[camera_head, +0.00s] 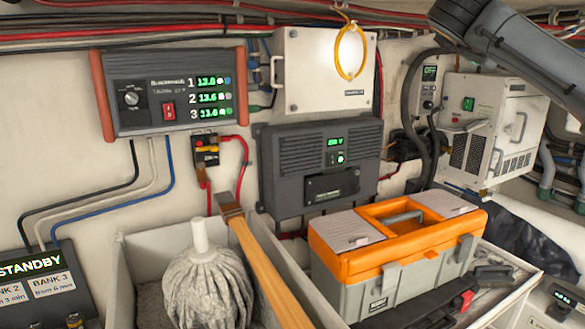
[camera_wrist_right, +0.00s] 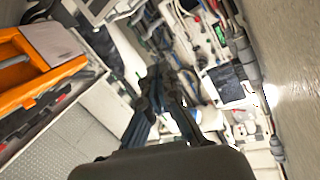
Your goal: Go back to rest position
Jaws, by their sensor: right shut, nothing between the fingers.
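My right arm (camera_head: 515,55) crosses the upper right corner of the head view, raised in front of the wall. Its gripper is outside that view. In the right wrist view my right gripper (camera_wrist_right: 160,84) is shut and empty, its dark fingers reaching up from the dark housing at the bottom edge. It appears clear of the things around it. My left arm and left gripper are in neither view.
An orange and grey toolbox (camera_head: 371,274) stands below the wall units. A mop (camera_head: 205,285) and a wooden handle (camera_head: 262,266) stand in a pale bin (camera_head: 119,283). A charger (camera_head: 170,92), a dark inverter (camera_head: 318,162) and a white unit (camera_head: 492,130) are wall-mounted.

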